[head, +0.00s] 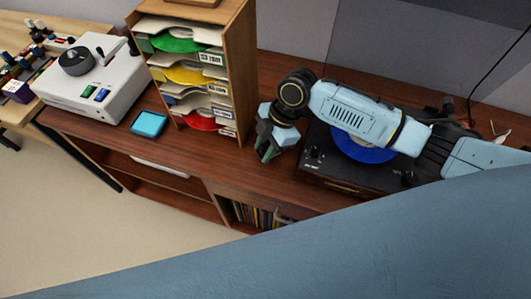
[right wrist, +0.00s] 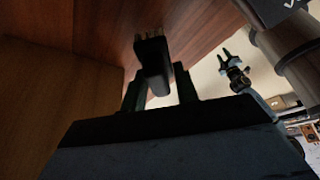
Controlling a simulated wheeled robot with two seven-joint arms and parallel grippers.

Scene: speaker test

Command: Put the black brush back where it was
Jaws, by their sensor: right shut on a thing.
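The black brush (right wrist: 155,65) shows in the right wrist view, with its short tan bristles pointing up in the picture. My right gripper (right wrist: 158,82) is shut on it. In the head view my right gripper (head: 268,150) hangs beside the left side of the black turntable (head: 318,172), near the front of the wooden cabinet top; I cannot make out the brush there. A blue record (head: 352,150) lies on the turntable, partly hidden under my right arm. My left gripper (right wrist: 229,62) appears in the background of the right wrist view, with its fingers apart.
A wooden rack (head: 241,75) with sleeves and coloured records stands left of my right gripper. A light blue box (head: 148,124) and a white machine (head: 98,95) are farther left. The cabinet top (head: 240,165) is bare in front of the rack.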

